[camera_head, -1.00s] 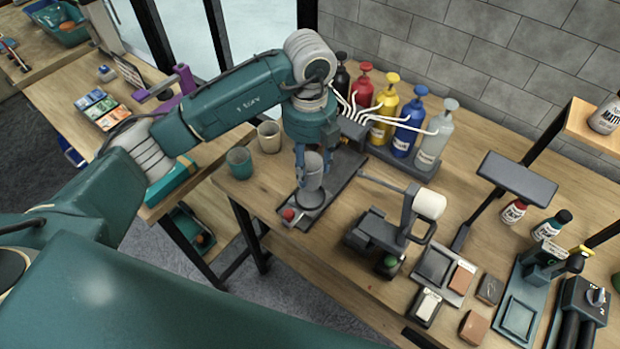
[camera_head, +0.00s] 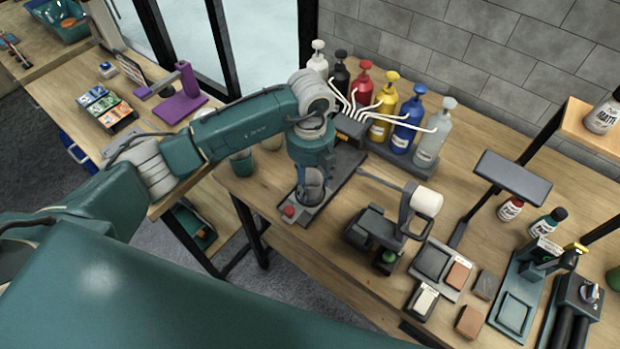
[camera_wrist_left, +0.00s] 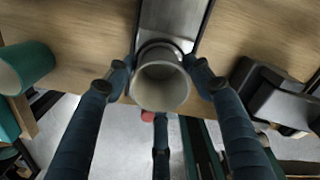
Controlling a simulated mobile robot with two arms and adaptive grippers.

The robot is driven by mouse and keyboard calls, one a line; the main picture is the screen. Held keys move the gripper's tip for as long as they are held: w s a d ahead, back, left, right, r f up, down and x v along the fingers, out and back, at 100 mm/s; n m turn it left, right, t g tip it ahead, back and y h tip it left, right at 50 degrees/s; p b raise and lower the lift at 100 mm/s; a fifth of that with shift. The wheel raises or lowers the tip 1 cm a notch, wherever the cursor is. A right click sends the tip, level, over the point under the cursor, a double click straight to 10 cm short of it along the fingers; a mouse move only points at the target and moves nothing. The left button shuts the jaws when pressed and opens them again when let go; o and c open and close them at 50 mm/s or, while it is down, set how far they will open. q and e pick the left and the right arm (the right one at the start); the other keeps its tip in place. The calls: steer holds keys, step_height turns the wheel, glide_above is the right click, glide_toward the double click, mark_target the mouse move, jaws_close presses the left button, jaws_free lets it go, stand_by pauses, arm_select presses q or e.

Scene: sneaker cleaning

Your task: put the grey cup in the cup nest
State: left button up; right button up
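The grey cup (camera_head: 314,185) is below my left gripper (camera_head: 309,178), over the small dark stand near the table's left edge. In the left wrist view the cup (camera_wrist_left: 160,88) faces me with its open mouth, and the fingers of my left gripper (camera_wrist_left: 160,72) close around its sides. The cup nest, a dark ring (camera_wrist_left: 152,46) on the stand, shows just behind the cup's rim. The cup looks upright and low at the ring; I cannot tell whether it rests on the bottom. My right gripper is not in view.
A red button (camera_head: 289,211) sits at the stand's front end. A green cup (camera_head: 241,163) stands to the left, partly behind my arm. Pump bottles (camera_head: 382,112) line the back. A grey device with a white roller (camera_head: 426,202) stands to the right.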

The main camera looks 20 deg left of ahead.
arm_select(q)
steer(key=shift+o, duration=0.6)
steer(key=shift+r, duration=0.3)
step_height(320, 180, up, 12)
steer(key=b, duration=0.3)
steer(key=shift+b, duration=0.35)
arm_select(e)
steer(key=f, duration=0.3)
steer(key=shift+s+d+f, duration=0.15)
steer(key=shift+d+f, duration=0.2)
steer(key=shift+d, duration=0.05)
arm_select(q)
steer(key=shift+f, duration=0.15)
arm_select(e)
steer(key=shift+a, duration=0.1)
